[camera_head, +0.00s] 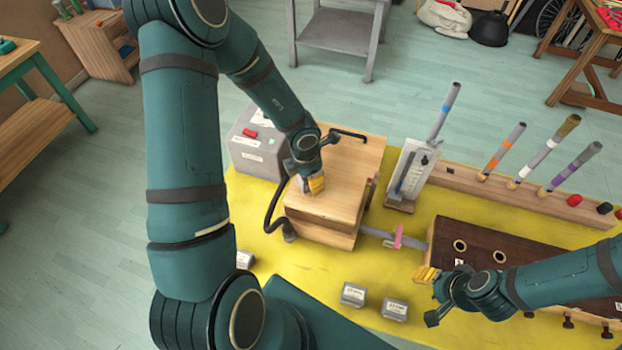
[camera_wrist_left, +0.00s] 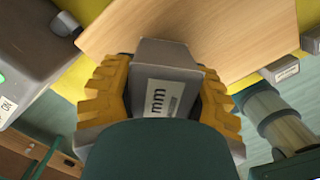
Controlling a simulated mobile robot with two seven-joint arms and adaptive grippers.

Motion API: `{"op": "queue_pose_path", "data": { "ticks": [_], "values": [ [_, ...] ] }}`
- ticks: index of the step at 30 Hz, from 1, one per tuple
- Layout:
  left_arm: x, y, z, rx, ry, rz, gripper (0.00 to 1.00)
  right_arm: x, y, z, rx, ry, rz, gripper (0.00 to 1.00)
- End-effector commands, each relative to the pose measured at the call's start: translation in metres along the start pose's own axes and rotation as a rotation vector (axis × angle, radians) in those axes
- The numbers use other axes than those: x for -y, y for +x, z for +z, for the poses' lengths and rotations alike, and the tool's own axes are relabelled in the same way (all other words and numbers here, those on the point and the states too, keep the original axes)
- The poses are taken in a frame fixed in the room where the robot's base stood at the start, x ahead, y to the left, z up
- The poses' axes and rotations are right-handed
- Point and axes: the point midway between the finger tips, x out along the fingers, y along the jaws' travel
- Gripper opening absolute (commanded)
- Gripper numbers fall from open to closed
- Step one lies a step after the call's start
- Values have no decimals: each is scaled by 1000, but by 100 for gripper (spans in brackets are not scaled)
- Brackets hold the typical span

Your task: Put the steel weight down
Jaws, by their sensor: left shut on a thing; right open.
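A grey steel weight (camera_wrist_left: 160,85) with a white label sits between the yellow fingers of my left gripper (camera_wrist_left: 165,100), which is shut on it. In the head view my left gripper (camera_head: 311,186) is over the top of a wooden box (camera_head: 345,165), near its left edge, and mostly hides the weight. Whether the weight touches the box top, I cannot tell. My right gripper (camera_head: 427,290) is open and empty over the yellow mat, beside a dark-topped wooden box (camera_head: 480,240).
Several other grey weights stand on the yellow mat (camera_head: 300,290), two of them near its front (camera_head: 353,294) (camera_head: 395,309). A grey box with a red switch (camera_head: 258,142) stands left of the wooden box. A white gauge stand (camera_head: 411,173) and a wooden rack of tubes (camera_head: 460,182) are behind.

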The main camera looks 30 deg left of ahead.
Motion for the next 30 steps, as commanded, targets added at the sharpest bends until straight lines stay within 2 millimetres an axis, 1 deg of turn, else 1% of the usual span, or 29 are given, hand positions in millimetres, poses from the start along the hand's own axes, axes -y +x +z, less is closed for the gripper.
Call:
{"op": "queue_pose_path", "data": {
  "ticks": [11,12,13,14,22,25,28,30],
  "values": [
    [-1,3,0,3,1,2,3,0,1,0,-1,0,0,47],
    [-1,3,0,2,0,1,56,0,1,0,-1,0,0,47],
    [-1,3,0,2,0,2,67,0,1,0,-1,0,0,47],
    [-1,3,0,2,0,1,75,0,1,0,-1,0,0,47],
    [0,3,0,1,0,1,75,0,1,0,-1,0,0,47],
    [0,0,0,2,0,2,75,0,0,0,-1,0,0,47],
    [-1,-12,1,3,-2,2,75,2,-5,-1,0,0,0,47],
    [-1,-24,0,4,-3,2,75,4,-10,-2,0,-1,-1,47]
  ]
}}
